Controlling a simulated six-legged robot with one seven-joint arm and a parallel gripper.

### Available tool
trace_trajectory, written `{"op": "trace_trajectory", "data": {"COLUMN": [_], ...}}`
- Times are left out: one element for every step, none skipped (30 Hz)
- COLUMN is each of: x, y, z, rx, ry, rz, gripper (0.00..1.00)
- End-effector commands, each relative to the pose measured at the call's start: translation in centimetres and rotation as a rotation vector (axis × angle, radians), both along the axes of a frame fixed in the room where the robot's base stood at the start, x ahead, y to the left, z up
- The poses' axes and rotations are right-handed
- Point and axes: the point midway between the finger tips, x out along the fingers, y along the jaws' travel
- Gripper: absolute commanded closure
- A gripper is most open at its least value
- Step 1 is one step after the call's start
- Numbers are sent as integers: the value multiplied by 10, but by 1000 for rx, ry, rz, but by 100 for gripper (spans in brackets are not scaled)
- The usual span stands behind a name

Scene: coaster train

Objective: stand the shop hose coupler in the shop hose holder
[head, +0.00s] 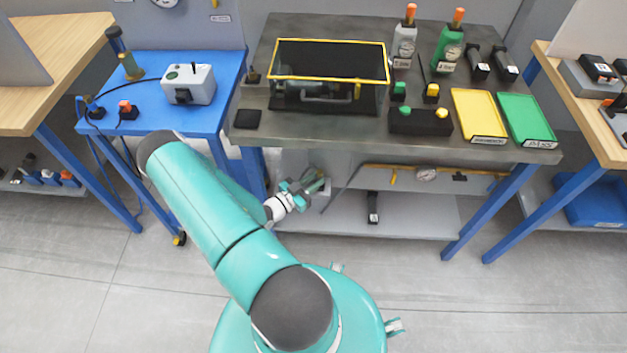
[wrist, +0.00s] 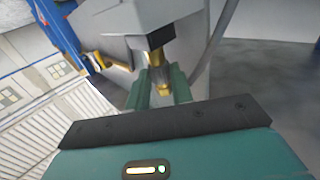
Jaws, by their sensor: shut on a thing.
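My gripper (head: 303,188) is low in front of the grey bench, under its front edge and near the lower shelf. In the wrist view its two teal fingers (wrist: 160,80) are closed around a brass-coloured piece (wrist: 163,89), which I take to be the shop hose coupler. Just beyond the fingers is a black block (wrist: 160,38) on a grey body, with brass between it and the fingers. I cannot tell whether they touch. The shop hose holder cannot be singled out for certain. In the head view the held piece is small and partly hidden by the gripper.
A grey hose or rod (head: 341,190) rises right of my gripper; a similar one shows in the wrist view (wrist: 214,45). The lower shelf (head: 415,216) is behind. The grey bench top (head: 330,25) is overhead, and a blue table (head: 215,62) stands to the left. Open floor lies in front.

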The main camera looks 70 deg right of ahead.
Motion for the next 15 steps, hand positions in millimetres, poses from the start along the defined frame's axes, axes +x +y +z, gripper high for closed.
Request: {"op": "trace_trajectory", "data": {"x": [0,0,0,0,0,0,0,0,0,0,0,0,0,0,0], "y": [0,0,0,0,0,0,0,0,0,0,0,0,0,0,0], "z": [-1,-1,-2,-2,-3,-4,-4,-4,-5,-6,-6,-7,-7,-8,-8], "rx": [-1,-1,-1,-1,-1,-1,-1,-1,-1,-1,-1,-1,-1,-1,-1], "ry": [1,1,0,0,0,0,0,0,0,0,0,0,0,0,0], "rz": [0,0,0,0,0,0,0,0,0,0,0,0,0,0,0], "gripper": [100,100,100,100,100,100,100,100,100,100,100,100,100,100,100]}}
